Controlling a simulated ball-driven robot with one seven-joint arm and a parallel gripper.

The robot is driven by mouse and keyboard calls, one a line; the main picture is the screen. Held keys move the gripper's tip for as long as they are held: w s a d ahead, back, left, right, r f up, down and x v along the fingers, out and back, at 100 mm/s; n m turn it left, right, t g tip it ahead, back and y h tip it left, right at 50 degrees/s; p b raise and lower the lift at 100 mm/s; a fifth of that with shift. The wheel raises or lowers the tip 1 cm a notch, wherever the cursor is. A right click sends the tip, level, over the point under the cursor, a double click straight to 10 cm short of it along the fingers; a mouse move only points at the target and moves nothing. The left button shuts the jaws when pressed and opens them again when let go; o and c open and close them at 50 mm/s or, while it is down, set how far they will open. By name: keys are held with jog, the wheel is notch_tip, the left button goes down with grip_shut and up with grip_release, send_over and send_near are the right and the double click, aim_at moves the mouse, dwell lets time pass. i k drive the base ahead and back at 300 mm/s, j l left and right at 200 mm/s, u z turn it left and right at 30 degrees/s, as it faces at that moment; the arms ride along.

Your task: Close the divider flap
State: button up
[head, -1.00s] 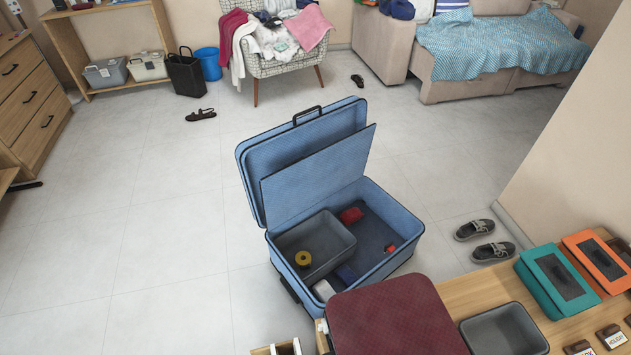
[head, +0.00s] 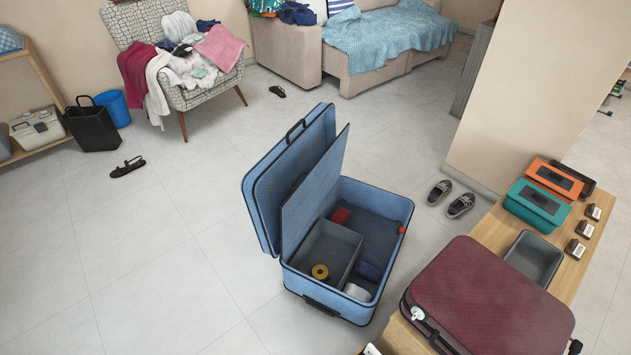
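An open blue suitcase (head: 402,206) stands on the floor in the middle of the head view, its lid (head: 265,185) raised. The divider flap (head: 315,190), a flat blue panel, stands tilted up in front of the lid, apart from it at the top. Inside the suitcase are a grey bin (head: 345,236) with a yellow roll (head: 320,271), a red item (head: 341,215), a dark blue item (head: 369,271) and a white item (head: 357,292). My gripper is not in view.
A wooden bench (head: 490,232) at the lower right holds a closed maroon suitcase (head: 490,300), a grey tray (head: 535,258), and teal (head: 537,205) and orange (head: 553,178) boxes. Shoes (head: 460,205) lie by the wall corner. Floor left of the blue suitcase is clear.

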aim_at(298, 208)
jog(key=i+j+z, duration=0.1)
jog(key=j, duration=0.35)
jog(key=i+j+z, duration=0.15)
jog(key=j, duration=0.35)
jog(key=i+j+z, duration=0.1)
jog(key=i+j, duration=0.15)
jog(key=j, duration=0.25)
jog(key=i+j+z, duration=0.15)
jog(key=j, duration=0.35)
jog(key=i+j+z, duration=0.1)
jog(key=j, duration=0.4)
jog(key=i+j, duration=0.45)
jog(key=j, duration=0.15)
jog(key=k+l+u, duration=0.15)
jog(key=u, duration=0.15)
jog(key=k+l+u, duration=0.2)
jog(key=u, duration=0.15)
